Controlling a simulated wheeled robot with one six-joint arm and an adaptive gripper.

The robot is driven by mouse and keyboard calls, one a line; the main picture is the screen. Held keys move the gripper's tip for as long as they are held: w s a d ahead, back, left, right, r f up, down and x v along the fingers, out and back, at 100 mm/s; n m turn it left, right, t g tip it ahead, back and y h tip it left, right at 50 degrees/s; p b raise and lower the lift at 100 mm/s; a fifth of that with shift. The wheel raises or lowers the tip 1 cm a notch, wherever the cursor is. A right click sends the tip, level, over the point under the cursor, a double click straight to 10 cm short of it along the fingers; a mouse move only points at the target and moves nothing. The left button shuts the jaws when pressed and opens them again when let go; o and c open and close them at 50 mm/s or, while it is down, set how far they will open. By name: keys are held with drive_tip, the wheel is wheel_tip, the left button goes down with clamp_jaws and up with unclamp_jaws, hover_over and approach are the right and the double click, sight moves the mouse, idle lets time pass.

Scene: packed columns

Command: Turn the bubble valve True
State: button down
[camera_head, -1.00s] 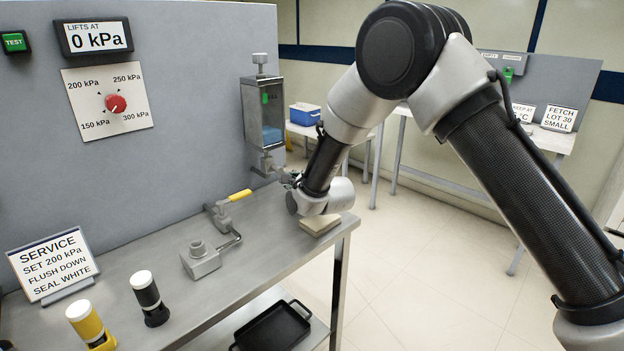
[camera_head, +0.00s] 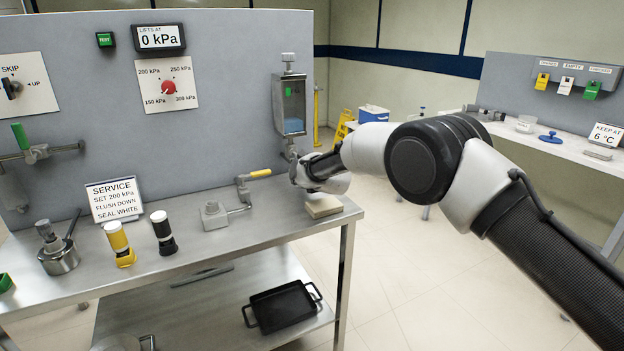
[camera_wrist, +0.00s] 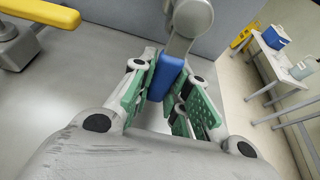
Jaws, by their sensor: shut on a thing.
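The bubble valve has a blue handle (camera_wrist: 165,78) that hangs from a grey valve body (camera_wrist: 186,22) in the wrist view. My gripper (camera_wrist: 160,95) has its green pads on both sides of the blue handle and is shut on it. In the head view my gripper (camera_head: 297,171) is at the valve just below a glass-fronted vessel (camera_head: 290,104) on the panel's right edge. The handle is hidden there by my gripper and wrist.
A yellow-handled lever (camera_head: 260,173) is left of my gripper, and it shows in the wrist view (camera_wrist: 43,15). A beige block (camera_head: 322,206) lies below my wrist. A black bottle (camera_head: 163,233) and yellow bottle (camera_head: 119,243) stand farther left. Floor on the right is free.

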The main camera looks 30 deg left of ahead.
drive_tip(key=shift+s+f, duration=0.1)
idle(0.4)
drive_tip(key=c, duration=1.4)
unclamp_jaws()
drive_tip(key=shift+o, duration=0.2)
drive_tip(key=v, duration=1.2)
